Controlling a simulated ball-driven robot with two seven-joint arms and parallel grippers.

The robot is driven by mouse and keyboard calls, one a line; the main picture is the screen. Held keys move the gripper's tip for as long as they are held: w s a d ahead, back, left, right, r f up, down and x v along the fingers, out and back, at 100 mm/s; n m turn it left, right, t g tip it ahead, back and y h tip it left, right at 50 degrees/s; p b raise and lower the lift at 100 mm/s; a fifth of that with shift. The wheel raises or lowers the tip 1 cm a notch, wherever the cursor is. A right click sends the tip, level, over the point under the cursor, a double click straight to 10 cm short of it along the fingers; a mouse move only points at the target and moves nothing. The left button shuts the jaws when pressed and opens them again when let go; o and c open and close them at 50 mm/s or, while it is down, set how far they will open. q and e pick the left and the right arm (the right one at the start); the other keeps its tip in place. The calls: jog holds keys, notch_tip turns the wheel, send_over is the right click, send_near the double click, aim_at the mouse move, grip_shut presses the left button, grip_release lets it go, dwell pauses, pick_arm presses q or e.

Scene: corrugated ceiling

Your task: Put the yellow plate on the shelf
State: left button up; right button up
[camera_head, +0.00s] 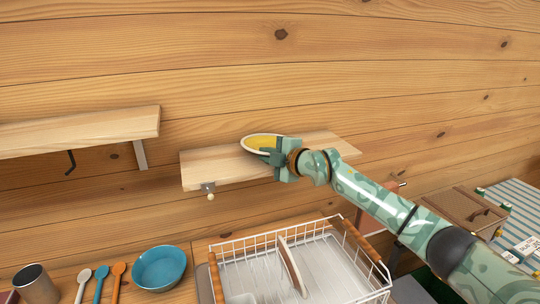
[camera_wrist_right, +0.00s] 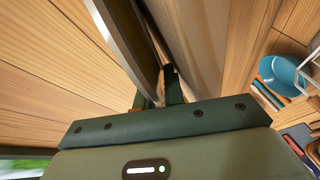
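The yellow plate (camera_head: 260,142), with a pale rim, is at the wooden shelf (camera_head: 215,168) on the wall in the head view. My right gripper (camera_head: 273,152) holds the plate's near right edge, above the shelf board. In the right wrist view the plate (camera_wrist_right: 128,40) shows edge-on, its rim running down between the fingers (camera_wrist_right: 160,95). The shelf board (camera_wrist_right: 200,45) is close beside it. I cannot tell whether the plate's underside touches the board. My left gripper is not in view.
A second shelf (camera_head: 80,130) with a hook is at the left. Below are a white wire dish rack (camera_head: 330,262) holding a plate (camera_head: 291,264), a blue bowl (camera_head: 159,268), several spoons and a metal cup (camera_head: 36,286). The shelf's left and right ends are clear.

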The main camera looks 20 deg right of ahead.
jog(key=shift+f, duration=0.2)
jog(key=shift+s+r, duration=0.2)
jog(key=shift+r, duration=0.05)
jog(key=v, duration=1.2)
jog(key=shift+r, duration=0.35)
jog(key=shift+w, duration=0.2)
